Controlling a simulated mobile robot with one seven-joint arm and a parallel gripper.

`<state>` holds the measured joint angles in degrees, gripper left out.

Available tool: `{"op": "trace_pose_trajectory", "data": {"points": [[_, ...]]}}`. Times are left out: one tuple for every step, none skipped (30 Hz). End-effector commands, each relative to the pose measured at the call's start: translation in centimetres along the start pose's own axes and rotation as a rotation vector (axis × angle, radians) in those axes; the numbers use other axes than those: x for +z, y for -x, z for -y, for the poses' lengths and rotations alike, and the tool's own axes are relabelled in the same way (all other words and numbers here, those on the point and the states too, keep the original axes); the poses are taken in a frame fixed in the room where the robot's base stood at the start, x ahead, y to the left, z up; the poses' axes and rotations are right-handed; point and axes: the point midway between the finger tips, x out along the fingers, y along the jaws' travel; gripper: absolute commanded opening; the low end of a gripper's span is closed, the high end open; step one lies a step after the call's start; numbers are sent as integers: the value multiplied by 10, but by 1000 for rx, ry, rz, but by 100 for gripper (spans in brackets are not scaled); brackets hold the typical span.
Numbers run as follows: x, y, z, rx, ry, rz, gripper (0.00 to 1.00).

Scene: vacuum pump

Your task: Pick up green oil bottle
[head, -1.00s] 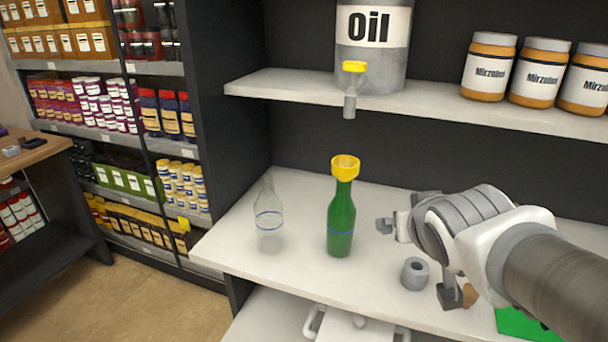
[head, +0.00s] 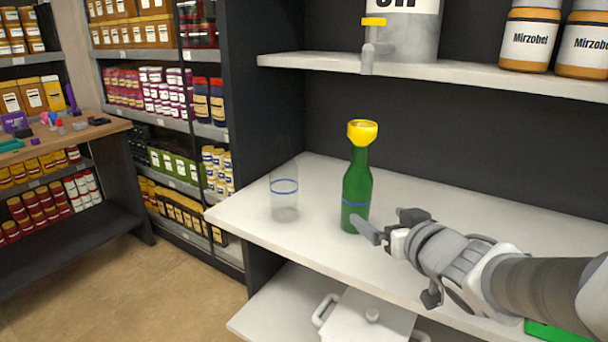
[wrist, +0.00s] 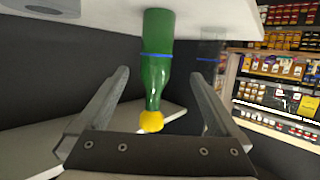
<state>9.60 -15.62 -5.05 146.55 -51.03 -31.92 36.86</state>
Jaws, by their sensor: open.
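The green oil bottle (head: 357,190) stands upright on the white shelf (head: 320,250), with a yellow funnel-like top (head: 362,131) and a blue band. My gripper (head: 388,221) is open and low at the bottle's right side. One finger reaches in front of the bottle's lower part in the head view. In the wrist view the green bottle (wrist: 157,60) appears upside down and lies between the two spread fingers (wrist: 158,74) in the picture. I cannot tell whether a finger touches it.
A clear bottle (head: 284,200) with a blue band stands left of the green one. A grey oil drum (head: 410,35) with a yellow-handled tap (head: 373,22) and Mirzobel jars (head: 530,38) are on the upper shelf. A white lidded container (head: 366,320) sits below.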

Motion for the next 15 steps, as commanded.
{"op": "trace_pose_trajectory", "data": {"points": [[-3, -3, 0, -1, -2, 4, 100], [-3, -6, 0, -1, -2, 4, 100], [-3, -10, 0, 0, -2, 5, 100], [-3, -12, 0, 1, -3, 5, 100], [-3, -15, -1, 2, -3, 4, 100], [-3, -18, -1, 3, -3, 4, 100], [-5, -20, 0, 1, -3, 5, 100], [-5, -22, 0, -1, -3, 4, 100], [-5, -24, 0, -3, -4, 5, 100], [-5, -26, 0, -3, -4, 5, 100], [-5, -28, 0, -4, -4, 4, 100], [-5, -31, 0, -3, -4, 5, 100], [-5, -33, 0, -3, -4, 4, 100], [-5, -34, 0, -2, -4, 4, 100], [-5, -37, 0, 0, -3, 5, 100]]}}
